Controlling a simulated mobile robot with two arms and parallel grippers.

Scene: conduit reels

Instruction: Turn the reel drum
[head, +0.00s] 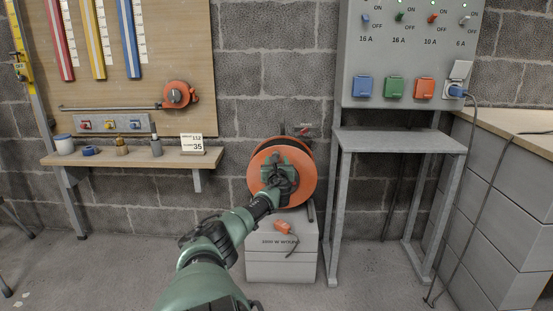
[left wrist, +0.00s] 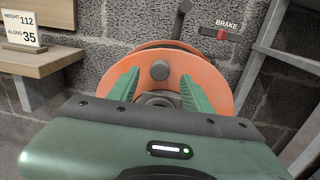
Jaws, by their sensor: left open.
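The reel drum (head: 258,168) is an orange disc on a stand against the block wall, above a white box. It also fills the middle of the left wrist view (left wrist: 222,82). A round grey knob (left wrist: 159,70) stands on its face. My left gripper (head: 283,172) is in front of the drum and hides part of its face. In the left wrist view its two green fingers (left wrist: 159,82) are apart, one on each side of the knob, with gaps showing. The drum's lower part is hidden behind my gripper there. My right gripper is not in view.
A red brake lever (left wrist: 222,34) labelled BRAKE is on the wall at the drum's upper right. A wooden shelf (head: 130,158) is left; a grey metal stand (head: 400,141) is right.

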